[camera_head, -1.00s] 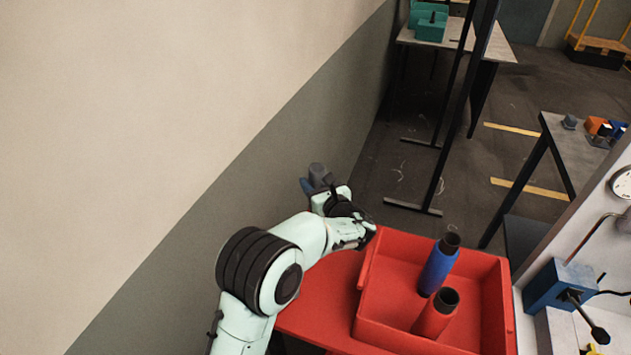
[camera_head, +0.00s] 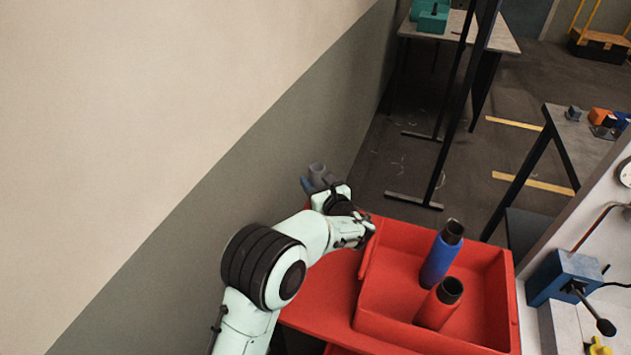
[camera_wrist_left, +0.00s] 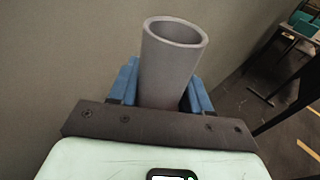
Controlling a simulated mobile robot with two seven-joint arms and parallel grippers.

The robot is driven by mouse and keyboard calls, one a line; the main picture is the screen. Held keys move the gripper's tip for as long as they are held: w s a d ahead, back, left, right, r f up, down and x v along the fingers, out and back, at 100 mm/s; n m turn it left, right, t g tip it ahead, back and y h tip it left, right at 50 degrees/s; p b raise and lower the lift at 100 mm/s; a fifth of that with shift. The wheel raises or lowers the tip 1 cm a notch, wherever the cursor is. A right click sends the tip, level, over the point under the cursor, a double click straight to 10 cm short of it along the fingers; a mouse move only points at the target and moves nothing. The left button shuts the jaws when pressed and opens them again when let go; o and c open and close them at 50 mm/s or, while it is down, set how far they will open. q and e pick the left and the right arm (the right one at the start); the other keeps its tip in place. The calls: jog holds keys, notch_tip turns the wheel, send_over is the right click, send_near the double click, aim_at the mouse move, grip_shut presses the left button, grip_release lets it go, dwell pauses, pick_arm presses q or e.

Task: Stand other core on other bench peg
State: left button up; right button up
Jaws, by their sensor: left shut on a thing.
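My left gripper (camera_head: 316,182) is shut on a grey hollow core (camera_head: 318,172), held above and beyond the left side of the red tray. In the left wrist view the grey core (camera_wrist_left: 168,65) stands between the blue fingers of the gripper (camera_wrist_left: 160,92), its open end up and tilted slightly. No core shows clearly on a bench peg. A dark upright shape, perhaps a peg, shows on a teal block (camera_head: 433,19) on the far bench (camera_head: 478,39); it is too small to tell. My right gripper is out of view.
A wall (camera_head: 200,200) runs close along the left. Dark posts (camera_head: 450,110) stand before the far bench. A second bench (camera_head: 580,150) with small parts and a machine are right.

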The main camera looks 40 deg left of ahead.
pick_arm(q)
jog(key=shift+f, duration=0.35)
jog(key=o, duration=1.3)
jog(key=shift+c, duration=0.2)
jog(key=v, duration=1.3)
jog(key=shift+d, duration=0.15)
jog(key=shift+s, duration=0.15)
